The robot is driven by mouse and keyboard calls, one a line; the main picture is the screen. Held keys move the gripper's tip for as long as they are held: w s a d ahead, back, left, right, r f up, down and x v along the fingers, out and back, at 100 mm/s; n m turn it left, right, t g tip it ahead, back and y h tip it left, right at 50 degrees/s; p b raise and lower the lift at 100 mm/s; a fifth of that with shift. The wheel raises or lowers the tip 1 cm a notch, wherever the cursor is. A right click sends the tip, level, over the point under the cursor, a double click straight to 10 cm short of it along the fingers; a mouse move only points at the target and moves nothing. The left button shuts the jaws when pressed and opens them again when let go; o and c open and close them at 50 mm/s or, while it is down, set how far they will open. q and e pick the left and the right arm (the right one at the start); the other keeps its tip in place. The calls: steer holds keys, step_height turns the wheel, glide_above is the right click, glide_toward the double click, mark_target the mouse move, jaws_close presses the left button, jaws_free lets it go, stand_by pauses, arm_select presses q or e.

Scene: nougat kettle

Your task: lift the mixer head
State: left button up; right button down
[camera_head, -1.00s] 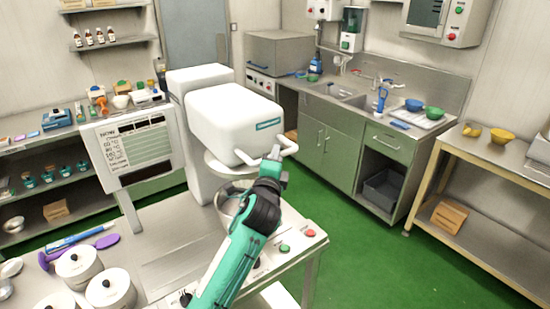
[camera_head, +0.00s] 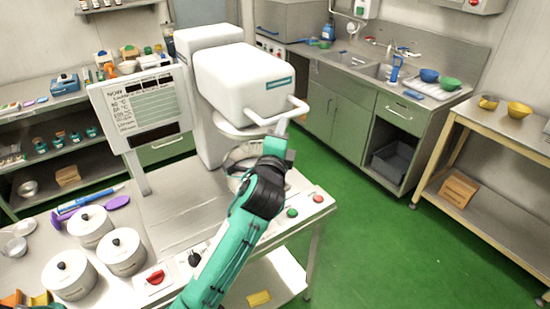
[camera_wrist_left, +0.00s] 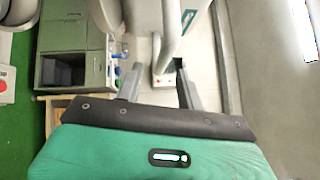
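The mixer head (camera_head: 240,80) is a large white rounded block at the front of the white mixer, lying level over a metal bowl (camera_head: 240,158). A white bar handle (camera_head: 258,117) sticks out from its front. My left gripper (camera_head: 283,128) is at the right part of this handle, fingers pointing up. In the left wrist view its two grey fingers (camera_wrist_left: 158,84) stand apart, with a white handle part (camera_wrist_left: 161,70) between them. Gaps show beside it, so the fingers do not look closed on it. My arm hides part of the bowl. My right gripper is out of view.
A display panel (camera_head: 142,108) stands left of the mixer. Lidded pots (camera_head: 122,252) and a red knob (camera_head: 155,277) are at the table's front left. Red and green buttons (camera_head: 292,212) sit at the table's right edge. Green floor (camera_head: 390,250) lies open to the right.

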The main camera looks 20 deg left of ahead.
arm_select(q)
steer(key=s+f+b, duration=0.1)
steer(key=s+b, duration=0.1)
steer(key=s, duration=0.6)
steer(key=shift+d, duration=0.45)
steer(key=shift+f, duration=0.15)
